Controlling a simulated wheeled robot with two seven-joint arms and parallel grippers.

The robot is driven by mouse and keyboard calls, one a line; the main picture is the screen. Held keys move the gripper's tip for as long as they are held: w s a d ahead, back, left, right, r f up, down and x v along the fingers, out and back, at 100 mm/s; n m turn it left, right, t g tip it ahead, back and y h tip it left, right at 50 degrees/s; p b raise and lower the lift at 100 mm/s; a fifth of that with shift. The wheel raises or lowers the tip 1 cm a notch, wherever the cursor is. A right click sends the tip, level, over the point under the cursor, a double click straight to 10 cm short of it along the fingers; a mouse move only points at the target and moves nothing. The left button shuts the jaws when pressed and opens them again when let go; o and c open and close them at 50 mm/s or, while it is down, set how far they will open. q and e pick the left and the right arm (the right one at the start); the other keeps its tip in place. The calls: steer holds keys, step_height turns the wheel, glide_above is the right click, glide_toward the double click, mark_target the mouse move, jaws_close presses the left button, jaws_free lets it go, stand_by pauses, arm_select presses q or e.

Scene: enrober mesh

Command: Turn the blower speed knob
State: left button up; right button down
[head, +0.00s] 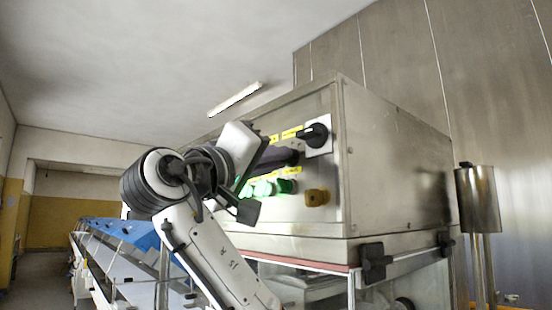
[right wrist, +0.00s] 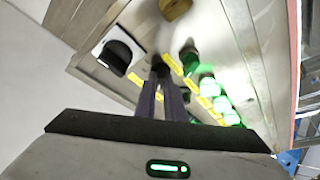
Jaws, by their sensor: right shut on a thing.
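The control panel (head: 328,180) is on the side of a steel machine housing. My right gripper (head: 290,157) reaches to the panel from the left. In the right wrist view its two dark fingers (right wrist: 160,88) are shut on a small black knob (right wrist: 160,66) among yellow labels. Most of the knob is hidden by the fingers, and its label cannot be read. In the head view the gripper covers it. My left gripper is not in view.
A larger black rotary switch (head: 316,135) on a pale plate is close to the fingers; it also shows in the right wrist view (right wrist: 115,57). Lit green buttons (head: 262,188) and a brownish-yellow knob (head: 316,197) are below. A blue conveyor (head: 125,232) runs away at left.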

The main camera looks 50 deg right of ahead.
steer(key=shift+f, duration=0.1)
steer(key=shift+w+m+g+h, duration=0.1)
steer(key=shift+w+m+g, duration=0.1)
steer(key=shift+m+g, duration=1.95)
steer(key=shift+w+m+g+h, duration=0.15)
steer(key=shift+m+g, duration=0.65)
steer(key=shift+m, duration=2.7)
steer(key=shift+w+m+g+h, duration=0.1)
steer(key=shift+w+m+g, duration=0.15)
steer(key=shift+m+g, duration=1.9)
steer(key=shift+m+t, duration=0.7)
steer(key=shift+m, duration=0.2)
steer(key=c, duration=1.8)
jaws_free()
steer(key=shift+c, duration=0.2)
